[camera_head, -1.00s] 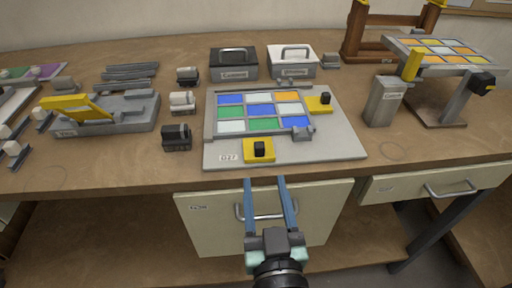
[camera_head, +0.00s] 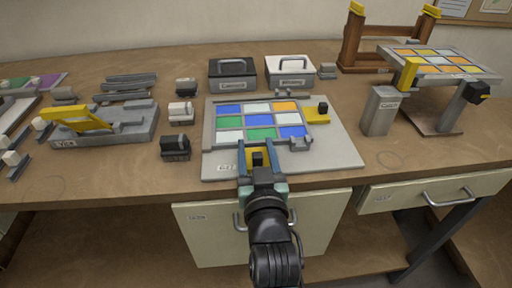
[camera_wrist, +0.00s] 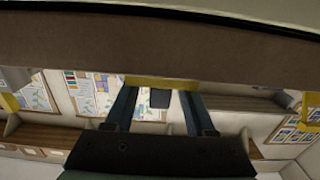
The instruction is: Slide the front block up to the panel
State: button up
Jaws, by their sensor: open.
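The glass panel (camera_head: 262,107) of blue, white, green and orange panes lies on a light grey board (camera_head: 345,152). The front block, yellow with a black knob (camera_head: 257,159), sits at the board's front edge, in front of the panel. My gripper (camera_head: 257,157) is open, with one blue finger on each side of the knob. In the wrist view the knob (camera_wrist: 160,98) stands between the spread fingers, with the yellow of the block (camera_wrist: 160,82) beyond it. My gripper hides much of the block in the head view. I cannot tell whether the fingers touch it.
A second yellow block with a black knob (camera_head: 323,108) sits at the panel's right side. A small grey piece (camera_head: 299,145) is at the panel's front right corner. A grey post (camera_head: 381,110) stands right of the board; dark and light small blocks stand left.

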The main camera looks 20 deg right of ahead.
jog(key=shift+w, duration=0.1)
grip_shut()
dwell(1.4)
